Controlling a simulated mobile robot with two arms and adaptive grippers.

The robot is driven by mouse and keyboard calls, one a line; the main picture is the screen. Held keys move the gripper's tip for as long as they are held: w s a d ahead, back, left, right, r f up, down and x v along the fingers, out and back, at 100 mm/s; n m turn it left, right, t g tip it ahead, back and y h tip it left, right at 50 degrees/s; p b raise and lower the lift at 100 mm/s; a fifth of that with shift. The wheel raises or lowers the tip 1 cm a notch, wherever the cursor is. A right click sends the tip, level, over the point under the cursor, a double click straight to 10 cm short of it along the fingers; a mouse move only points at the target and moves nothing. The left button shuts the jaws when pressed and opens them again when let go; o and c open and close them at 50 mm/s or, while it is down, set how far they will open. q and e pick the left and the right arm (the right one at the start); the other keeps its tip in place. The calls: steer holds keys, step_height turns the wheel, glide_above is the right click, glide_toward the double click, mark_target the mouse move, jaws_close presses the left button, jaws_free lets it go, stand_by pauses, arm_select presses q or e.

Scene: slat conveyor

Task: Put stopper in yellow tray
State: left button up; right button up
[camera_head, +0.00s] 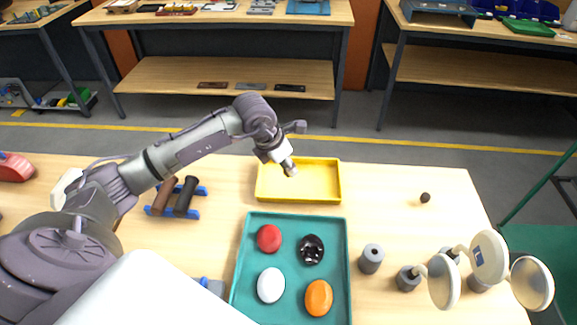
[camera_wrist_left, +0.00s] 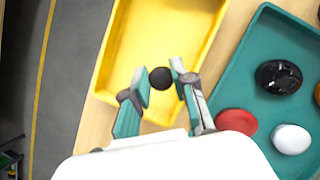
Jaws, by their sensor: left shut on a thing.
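The yellow tray (camera_head: 262,196) stands on the table behind the teal tray. My left gripper (camera_head: 289,168) is over the yellow tray, pointing down. In the left wrist view the gripper (camera_wrist_left: 159,75) is shut on a small round black stopper (camera_wrist_left: 160,78), with the yellow tray (camera_wrist_left: 128,50) below it. The held stopper is hard to make out in the head view. Another small dark stopper-like piece (camera_head: 425,197) lies alone on the table at the right. My right gripper is not in view.
The teal tray (camera_head: 241,265) holds a red, a black, a white and an orange piece. Blue racks with dark handles (camera_head: 185,195) stand at the left. Grey cylinders (camera_head: 371,259) and white discs on stems (camera_head: 489,256) stand at the right front.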

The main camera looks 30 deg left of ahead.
arm_select(q)
steer(key=w, duration=0.1)
steer(key=w+a+f, duration=0.1)
steer(key=f, duration=0.1)
steer(key=shift+w+a, duration=0.25)
steer(key=shift+w, duration=0.15)
steer(key=shift+f+p, duration=0.2)
steer(key=shift+p, duration=0.25)
step_height(320, 180, down, 3)
steer(key=shift+s+f+p, duration=0.1)
steer(key=shift+p, duration=0.6)
steer(key=shift+f, duration=0.25)
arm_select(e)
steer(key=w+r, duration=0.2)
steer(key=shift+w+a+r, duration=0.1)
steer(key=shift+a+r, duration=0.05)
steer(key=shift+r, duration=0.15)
arm_select(q)
steer(key=o, duration=0.6)
steer(key=shift+o, duration=0.7)
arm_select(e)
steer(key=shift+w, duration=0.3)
